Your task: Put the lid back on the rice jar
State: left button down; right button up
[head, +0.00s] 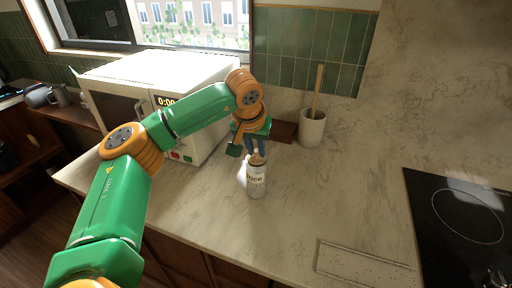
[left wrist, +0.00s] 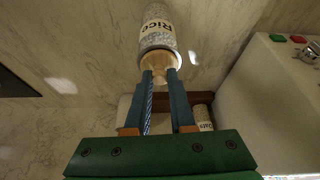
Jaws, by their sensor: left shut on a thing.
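The rice jar (head: 257,184) stands upright on the marble counter, clear with a "Rice" label. It also shows in the left wrist view (left wrist: 157,27). My left gripper (head: 257,153) is directly above the jar, pointing down. Its two blue fingers (left wrist: 161,76) are shut on the tan lid (left wrist: 160,62), holding it by a small knob. The lid is at the jar's mouth, in line with it; I cannot tell whether it is fully seated or a little above the rim. My right gripper does not show.
A white microwave (head: 150,83) stands left of the jar. Behind are a brown box (head: 284,132) and a white crock (head: 312,129) with a wooden utensil. A second labelled jar (left wrist: 202,117) shows near the microwave.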

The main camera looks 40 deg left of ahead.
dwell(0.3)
pick_arm(q)
jog(key=shift+c, duration=1)
grip_release()
jog(key=shift+r, duration=0.1)
notch_tip(320, 180, up, 7)
jog(key=p, duration=0.7)
grip_shut()
jog(key=shift+f, duration=0.25)
dwell(0.6)
